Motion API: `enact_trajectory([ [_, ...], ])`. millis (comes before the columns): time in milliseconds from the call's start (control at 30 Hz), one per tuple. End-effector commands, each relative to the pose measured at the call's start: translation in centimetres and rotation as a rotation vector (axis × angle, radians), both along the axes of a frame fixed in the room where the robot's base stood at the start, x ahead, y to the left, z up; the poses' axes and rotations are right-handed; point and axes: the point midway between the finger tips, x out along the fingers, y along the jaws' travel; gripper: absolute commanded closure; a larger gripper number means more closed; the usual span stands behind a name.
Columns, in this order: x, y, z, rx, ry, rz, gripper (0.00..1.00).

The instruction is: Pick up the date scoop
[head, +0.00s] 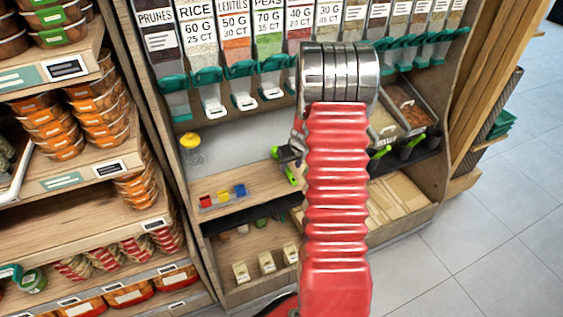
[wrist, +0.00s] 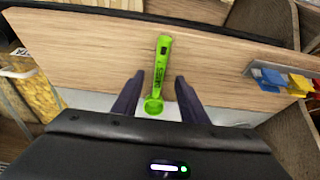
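A bright green scoop (wrist: 160,72) lies on the wooden shelf (wrist: 95,55) in the wrist view, its bowl toward me and its handle pointing away. In the head view its green shows beside my arm (head: 291,175), partly covered. My gripper (wrist: 156,92) is open, with one dark finger on each side of the scoop and a gap on both sides. In the head view, my gripper (head: 289,156) is mostly hidden behind my red arm. I cannot read which food the scoop belongs to.
Red, yellow and blue pieces (head: 222,195) sit left of my gripper on the shelf. A yellow-topped jar (head: 190,143) stands farther left. Bins (head: 408,104) with green-handled scoops are to the right. Dispensers (head: 240,80) hang above, and a lower shelf holds small cartons (head: 266,263).

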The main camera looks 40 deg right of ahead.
Motion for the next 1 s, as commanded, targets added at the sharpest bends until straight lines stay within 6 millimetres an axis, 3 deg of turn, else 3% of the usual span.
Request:
enact_trajectory([
  [400,1.4,-0.4,-3.9,0.001,0.002,0.000,0.61],
  [1000,1.4,-0.5,-4.0,0.000,0.001,0.000,0.61],
])
